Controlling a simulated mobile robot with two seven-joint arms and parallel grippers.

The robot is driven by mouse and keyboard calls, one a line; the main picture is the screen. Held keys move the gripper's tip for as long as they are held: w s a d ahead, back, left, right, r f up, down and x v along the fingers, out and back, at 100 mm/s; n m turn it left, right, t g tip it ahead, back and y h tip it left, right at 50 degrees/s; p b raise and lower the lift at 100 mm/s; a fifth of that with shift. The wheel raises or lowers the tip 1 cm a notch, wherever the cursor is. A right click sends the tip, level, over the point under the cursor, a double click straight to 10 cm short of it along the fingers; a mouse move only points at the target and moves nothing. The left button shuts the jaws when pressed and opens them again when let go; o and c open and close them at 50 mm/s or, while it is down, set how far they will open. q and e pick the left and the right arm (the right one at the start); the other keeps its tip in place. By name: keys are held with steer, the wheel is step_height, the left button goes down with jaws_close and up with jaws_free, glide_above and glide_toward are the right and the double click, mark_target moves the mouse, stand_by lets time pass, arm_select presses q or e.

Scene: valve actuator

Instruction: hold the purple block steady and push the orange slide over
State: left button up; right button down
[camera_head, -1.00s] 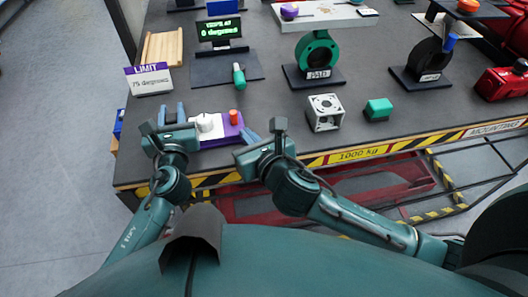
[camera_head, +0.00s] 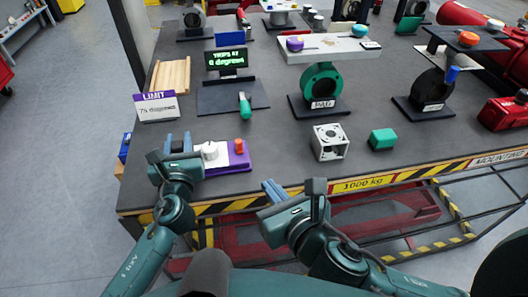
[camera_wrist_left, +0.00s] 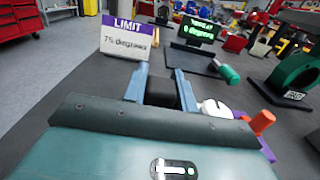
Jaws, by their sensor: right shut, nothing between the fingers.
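The purple block (camera_head: 240,165) lies near the table's front left edge, with a white part and round white knob (camera_head: 209,151) on top. The upright orange slide (camera_head: 239,146) is at its right end; it also shows in the left wrist view (camera_wrist_left: 262,122). My right gripper (camera_head: 273,190) is shut and empty, in front of the table edge, right of and below the block.
A "LIMIT 75 degrees" sign (camera_head: 155,107) and a display reading 0 degrees (camera_head: 226,60) stand behind. A green-handled tool (camera_head: 244,105) lies on a dark plate. A white cube (camera_head: 329,142) and green block (camera_head: 382,138) sit to the right. The striped table edge (camera_head: 360,184) runs in front.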

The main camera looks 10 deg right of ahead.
arm_select(q)
steer(key=o, duration=0.5)
